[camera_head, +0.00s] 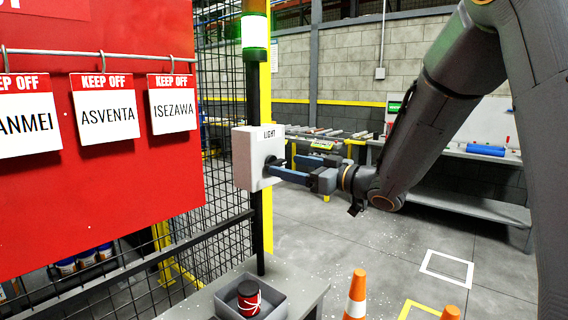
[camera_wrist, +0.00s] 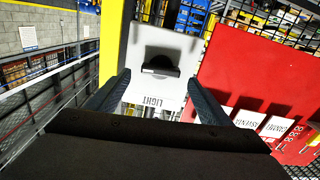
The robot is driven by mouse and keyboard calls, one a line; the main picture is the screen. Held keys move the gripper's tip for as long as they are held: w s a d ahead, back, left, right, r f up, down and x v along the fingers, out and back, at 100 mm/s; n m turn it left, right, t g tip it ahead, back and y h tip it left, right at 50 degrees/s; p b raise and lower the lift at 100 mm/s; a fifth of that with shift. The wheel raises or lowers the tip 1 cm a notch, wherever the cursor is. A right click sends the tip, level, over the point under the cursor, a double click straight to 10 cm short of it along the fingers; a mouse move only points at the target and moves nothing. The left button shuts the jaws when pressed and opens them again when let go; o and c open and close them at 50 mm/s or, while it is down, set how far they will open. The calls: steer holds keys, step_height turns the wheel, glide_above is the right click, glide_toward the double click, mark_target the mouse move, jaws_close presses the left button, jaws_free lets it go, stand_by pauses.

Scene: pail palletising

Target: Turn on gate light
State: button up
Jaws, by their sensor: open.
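A pale grey box labelled LIGHT (camera_head: 248,160) is fixed to the dark post beside the mesh fence. In the wrist view the light box (camera_wrist: 160,80) appears upside down, with a dark switch or knob (camera_wrist: 161,66) on its face. My gripper (camera_head: 280,168) is open, its two blue fingers reaching to the right-hand face of the box. In the wrist view the fingers stand apart on either side of the box's lower part, with the switch between and beyond them. Contact cannot be told. A stack lamp (camera_head: 255,32) glows green and white above the box.
A red board (camera_head: 80,190) with hanging KEEP OFF tags (camera_head: 108,112) stands at left. Below the post, a grey tray (camera_head: 283,305) holds a dark red round object (camera_head: 249,298). Orange cones (camera_head: 356,297) stand on the floor at right. A roller conveyor (camera_head: 325,140) lies behind.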

mark_target(279, 163)
steer(key=shift+p+x, duration=0.35)
steer(key=shift+x, duration=1.4)
steer(key=c, duration=1)
steer(key=shift+c, duration=0.2)
steer(key=shift+m+p, duration=0.6)
steer(key=o, duration=1)
steer(key=shift+o, duration=0.2)
